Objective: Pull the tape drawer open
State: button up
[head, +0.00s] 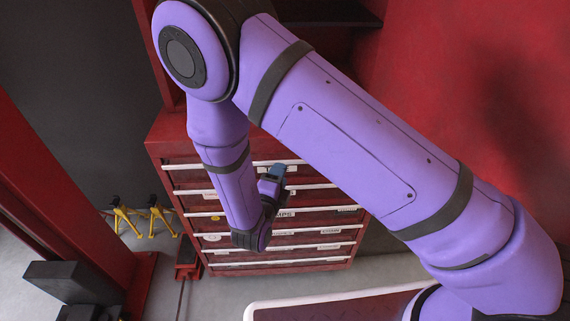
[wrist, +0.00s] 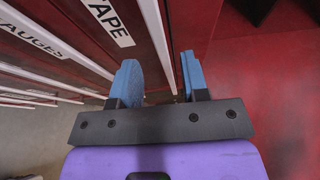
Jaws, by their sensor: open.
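The tape drawer (wrist: 85,8) shows in the wrist view as a dark red front with a white TAPE label (wrist: 108,20). A white handle strip (wrist: 153,25) runs along the label's upper side, toward the gap between my fingers. My gripper (wrist: 160,75) is open, with its two blue fingers apart and nothing gripped. The strip seems to lie between or just beyond the fingers; I cannot tell if either touches it. In the head view my gripper (head: 277,171) is at the upper part of the red drawer cabinet (head: 168,128), and my arm hides part of the fronts.
The GAUGES drawer (wrist: 35,40) is beside the tape drawer in the wrist view. Yellow stands (head: 140,214) are on the floor left of the cabinet. A red-topped platform with a white rim (head: 330,297) is in front. A red wall (head: 480,90) rises at right.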

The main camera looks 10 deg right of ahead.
jog(key=shift+x, duration=2.55)
grip_shut()
